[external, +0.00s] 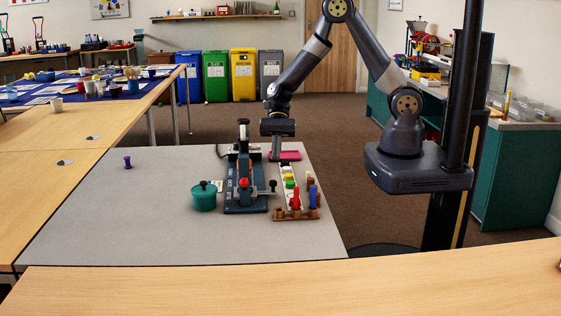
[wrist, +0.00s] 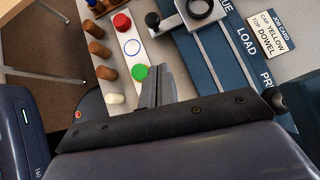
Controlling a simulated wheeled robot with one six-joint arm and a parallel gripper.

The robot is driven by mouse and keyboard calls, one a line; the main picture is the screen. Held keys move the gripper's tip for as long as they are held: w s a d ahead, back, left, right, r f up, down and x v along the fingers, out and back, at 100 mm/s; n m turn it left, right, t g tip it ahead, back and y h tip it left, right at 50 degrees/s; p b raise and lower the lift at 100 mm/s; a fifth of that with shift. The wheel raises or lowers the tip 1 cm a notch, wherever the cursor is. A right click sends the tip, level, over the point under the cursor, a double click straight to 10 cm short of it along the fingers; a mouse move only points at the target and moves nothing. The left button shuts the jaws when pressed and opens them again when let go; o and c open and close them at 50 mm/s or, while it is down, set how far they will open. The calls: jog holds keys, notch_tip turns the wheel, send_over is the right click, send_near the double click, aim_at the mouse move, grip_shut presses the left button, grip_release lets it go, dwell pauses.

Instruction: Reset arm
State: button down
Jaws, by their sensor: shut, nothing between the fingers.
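My gripper (external: 276,156) hangs down at the back of the grey table (external: 120,220), to the right of the press (external: 244,185), in the external view. In the wrist view its fingers (wrist: 154,76) are together with nothing between them. They lie close beside a green cap (wrist: 140,72) on a white strip (wrist: 145,27) in the picture; I cannot tell the height gap. The arm is bent, raised from its base at the right.
A red cap (wrist: 122,22), brown dowels (wrist: 99,48) and a job card (wrist: 270,32) lie near the press. A teal pot (external: 204,198), a wooden rack (external: 285,214) and a purple piece (external: 127,162) stand on the table. Its left half is mostly clear.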

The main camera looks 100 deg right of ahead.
jog(key=x, duration=0.5)
jog(key=shift+a, duration=0.3)
jog(key=a, duration=0.4)
jog(key=shift+w+f, duration=0.15)
jog(key=shift+w, duration=0.1)
jog(key=d, duration=1.3)
jog(key=shift+s+p, duration=0.25)
jog(key=shift+p, duration=0.05)
jog(key=v, duration=1)
jog(key=shift+r, duration=0.2)
jog(key=shift+s+d, duration=0.1)
